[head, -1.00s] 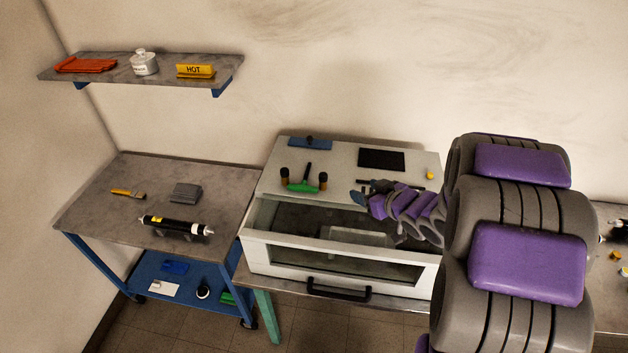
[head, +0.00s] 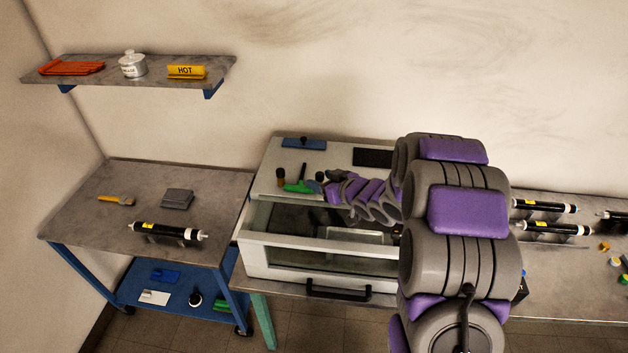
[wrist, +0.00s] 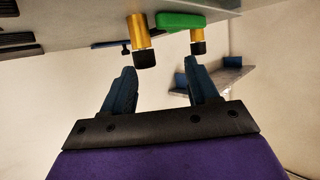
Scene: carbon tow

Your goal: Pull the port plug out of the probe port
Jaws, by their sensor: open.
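A green T-shaped piece (head: 297,187) stands on top of the pale furnace box, between two upright brass posts with black caps; I cannot tell for sure which of these is the port plug. The left post (head: 281,175) shows clearly. In the wrist view, which looks upside down, the green piece (wrist: 183,21) is at the top between the near post (wrist: 142,40) and the other post (wrist: 197,35). My gripper (wrist: 159,68) is open and empty, its blue fingers apart and pointing toward the posts. In the head view my gripper (head: 330,176) is just right of the green piece. The port opening is hidden.
The furnace box (head: 264,255) has a glass front and black handle (head: 338,291). A blue plate with a knob (head: 303,143) and dark panel (head: 373,157) lie on top. A cart (head: 70,222) stands left, under a wall shelf (head: 150,88). Black rollers (head: 545,206) lie right.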

